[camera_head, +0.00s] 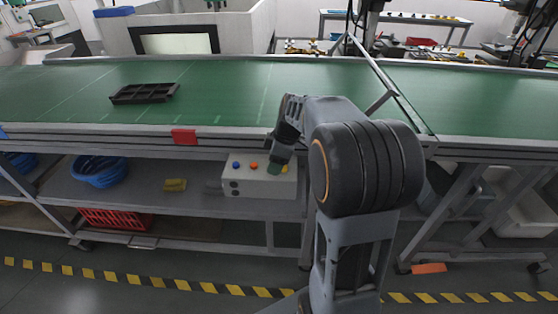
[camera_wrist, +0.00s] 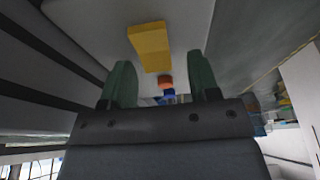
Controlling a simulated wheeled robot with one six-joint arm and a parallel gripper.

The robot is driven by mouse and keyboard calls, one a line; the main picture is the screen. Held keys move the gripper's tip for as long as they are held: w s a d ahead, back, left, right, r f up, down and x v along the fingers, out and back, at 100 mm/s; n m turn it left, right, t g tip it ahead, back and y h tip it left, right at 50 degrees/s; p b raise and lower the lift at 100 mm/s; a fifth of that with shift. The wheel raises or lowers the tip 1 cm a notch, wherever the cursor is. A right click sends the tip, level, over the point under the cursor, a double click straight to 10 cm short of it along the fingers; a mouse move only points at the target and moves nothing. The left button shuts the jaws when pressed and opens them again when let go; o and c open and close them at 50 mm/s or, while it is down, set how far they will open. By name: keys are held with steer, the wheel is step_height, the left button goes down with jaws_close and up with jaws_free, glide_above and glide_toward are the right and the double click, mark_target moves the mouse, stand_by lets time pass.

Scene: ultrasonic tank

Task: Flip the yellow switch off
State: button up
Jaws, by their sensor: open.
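The yellow switch (camera_wrist: 150,46) shows in the wrist view as a block on the pale face of the control box. It lies just beyond my gripper (camera_wrist: 160,63), between the lines of its two green fingers but apart from them in the picture. In the head view, a small part of the yellow switch (camera_head: 284,169) shows beside my gripper (camera_head: 275,168), at the right end of the control box (camera_head: 260,187). My gripper is open, with nothing between its fingers. Whether a finger touches the switch or box, I cannot tell.
An orange button (camera_head: 254,166) and a blue button (camera_head: 236,165) sit left of the switch. The box stands on a shelf under a green conveyor (camera_head: 230,90). A yellow block (camera_head: 175,185) and a blue basket (camera_head: 99,172) share the shelf. The conveyor edge overhangs the box.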

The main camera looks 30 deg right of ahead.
steer(key=shift+r, duration=0.1)
steer(key=p+v, duration=0.1)
steer(key=v, duration=1.2)
steer(key=shift+r+p, duration=0.3)
steer(key=shift+p, duration=0.1)
steer(key=m+h+p, duration=0.2)
steer(key=m, duration=0.8)
glide_toward(289, 169)
step_height(289, 169, up, 2)
steer(key=s+a, duration=0.2)
steer(key=s+a+r+m+t+h+p, duration=0.1)
steer(key=s+a+r+t+p, duration=0.1)
steer(key=s+a+p, duration=0.5)
steer(key=s+a+r, duration=0.1)
steer(key=s+a, duration=0.2)
steer(key=shift+s+a+m, duration=0.35)
steer(key=shift+m, duration=0.05)
